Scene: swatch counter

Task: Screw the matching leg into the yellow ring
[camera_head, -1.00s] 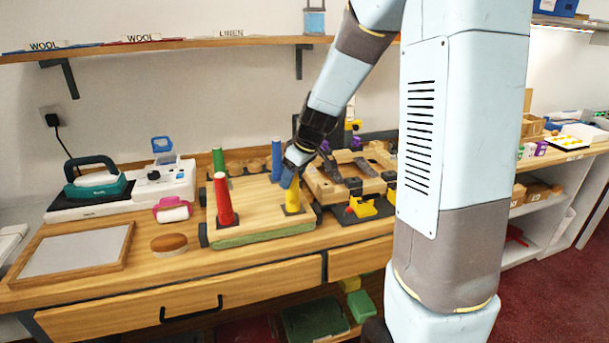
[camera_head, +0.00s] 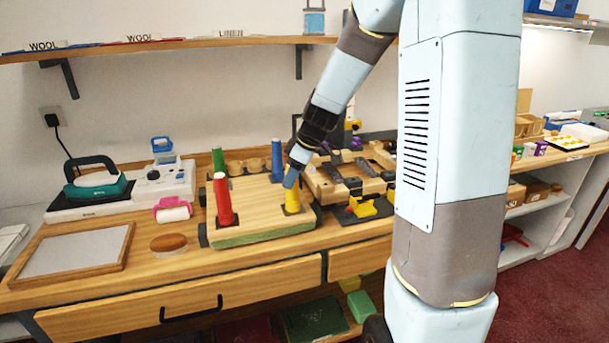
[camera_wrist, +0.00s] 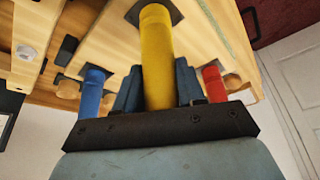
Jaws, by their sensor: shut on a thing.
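A yellow leg (camera_head: 292,198) stands upright at the front right corner of a pale wooden board (camera_head: 255,209). My gripper (camera_head: 290,180) comes down on it from above and is shut on it. In the wrist view the yellow leg (camera_wrist: 158,60) runs between my fingers, with its far end at a dark square plate (camera_wrist: 175,14) on the board. A yellow ring cannot be made out there. A red leg (camera_head: 222,200), a green leg (camera_head: 218,161) and a blue leg (camera_head: 277,160) stand at the other corners.
A wooden frame with dark clamps (camera_head: 340,190) and a yellow clamp-like piece (camera_head: 363,208) lie close on the right.

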